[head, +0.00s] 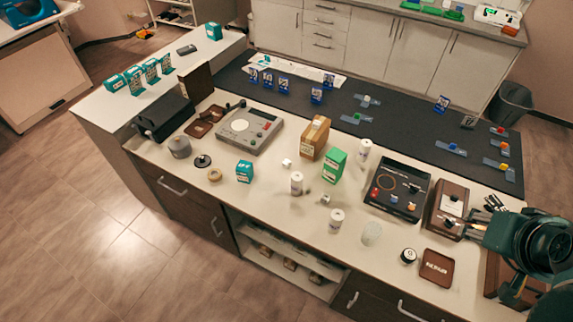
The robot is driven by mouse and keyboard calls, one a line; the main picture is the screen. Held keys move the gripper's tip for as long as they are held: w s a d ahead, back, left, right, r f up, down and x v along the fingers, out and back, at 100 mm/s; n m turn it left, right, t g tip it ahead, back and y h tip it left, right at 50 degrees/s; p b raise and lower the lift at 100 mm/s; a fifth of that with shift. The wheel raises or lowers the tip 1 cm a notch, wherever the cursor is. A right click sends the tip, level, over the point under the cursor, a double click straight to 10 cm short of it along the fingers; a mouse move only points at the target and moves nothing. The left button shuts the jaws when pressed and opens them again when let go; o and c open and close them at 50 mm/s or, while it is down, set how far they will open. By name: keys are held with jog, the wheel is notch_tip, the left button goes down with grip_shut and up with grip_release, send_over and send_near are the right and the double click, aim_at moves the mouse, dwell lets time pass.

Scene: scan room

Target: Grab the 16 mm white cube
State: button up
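A small white cube (287,163) sits on the pale countertop (270,205), left of the brown box. A second small whitish block (325,199) lies on the counter between two white bottles; it looks greyer on one side. I cannot tell the exact size of either. My gripper (468,228) is at the far right, beside the brown box with a white label and well away from both small blocks. Its fingers point left and are small in view, so I cannot tell whether they are apart. Nothing is clearly seen in them.
A tan box (314,138) and green box (334,165) stand behind. A black device (397,190), clear glass (371,233) and brown tray (437,268) lie towards my arm. The front left counter has free room.

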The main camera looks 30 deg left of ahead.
jog(key=w+a+f+n+g+y+b, duration=0.2)
jog(key=w+a+n, duration=0.5)
jog(key=w+a, duration=1.35)
jog(key=w+a+f+n+g+b, duration=0.1)
jog(key=w+a+f, duration=0.15)
jog(key=a, duration=0.35)
jog(key=w+a+f+n+g+h, duration=0.1)
jog(key=w+a+f+n, duration=0.15)
jog(key=a, duration=0.35)
jog(key=w+a+f+n+g+b, duration=0.1)
jog(key=w+a+f, duration=0.1)
jog(key=a+f, duration=0.3)
jog(key=a+f+n, duration=0.1)
jog(key=a+f, duration=0.5)
jog(key=a, duration=0.2)
jog(key=s+a+f+n+g, duration=0.1)
jog(key=a+f+n, duration=0.1)
jog(key=a+f, duration=0.5)
jog(key=a+f+n+g+h+b, duration=0.1)
jog(key=a+f+n, duration=0.1)
jog(key=a+f, duration=0.5)
jog(key=shift+s+a, duration=0.15)
jog(key=shift+a, duration=1.35)
jog(key=shift+s+a+f, duration=0.1)
jog(key=shift+a+f, duration=0.25)
